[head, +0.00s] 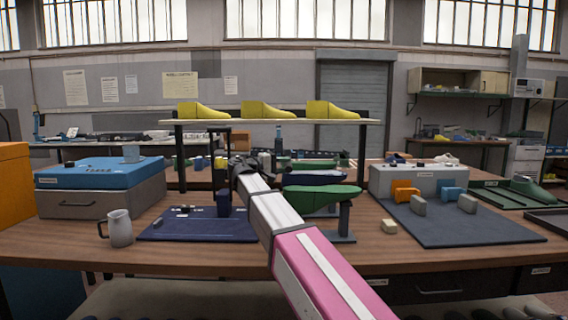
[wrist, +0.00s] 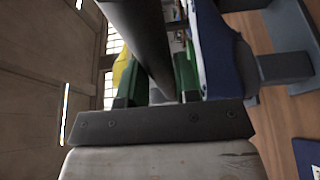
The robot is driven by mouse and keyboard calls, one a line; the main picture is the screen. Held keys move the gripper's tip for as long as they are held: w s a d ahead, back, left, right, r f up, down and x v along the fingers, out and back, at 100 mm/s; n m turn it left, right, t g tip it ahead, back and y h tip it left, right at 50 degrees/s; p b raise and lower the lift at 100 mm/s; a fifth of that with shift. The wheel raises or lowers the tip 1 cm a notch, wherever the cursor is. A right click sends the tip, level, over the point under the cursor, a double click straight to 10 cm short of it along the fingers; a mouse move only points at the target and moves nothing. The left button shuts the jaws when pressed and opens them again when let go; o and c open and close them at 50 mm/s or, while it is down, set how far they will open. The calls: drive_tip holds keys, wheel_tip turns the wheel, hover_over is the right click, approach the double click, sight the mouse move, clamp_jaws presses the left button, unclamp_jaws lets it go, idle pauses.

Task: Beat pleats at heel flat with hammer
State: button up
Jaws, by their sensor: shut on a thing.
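My gripper (head: 243,166) is at the end of my arm above the middle of the bench. It also shows in the wrist view (wrist: 156,78), where its green fingers are shut on a thick dark rod (wrist: 145,35), apparently the hammer's handle. The hammer's head cannot be made out. A blue shoe-like piece (wrist: 215,52) is close beside the right finger in the wrist view. Its heel pleats cannot be made out.
A raised shelf (head: 300,122) with yellow lasts (head: 268,110) stands behind. A navy mat (head: 190,228), a metal mug (head: 119,228) and a blue-topped box (head: 98,173) are left. The front bench edge is mostly clear.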

drive_tip(key=shift+f, duration=0.95)
drive_tip(key=shift+r, duration=0.1)
wheel_tip(320, 180, up, 6)
drive_tip(key=shift+f, duration=0.1)
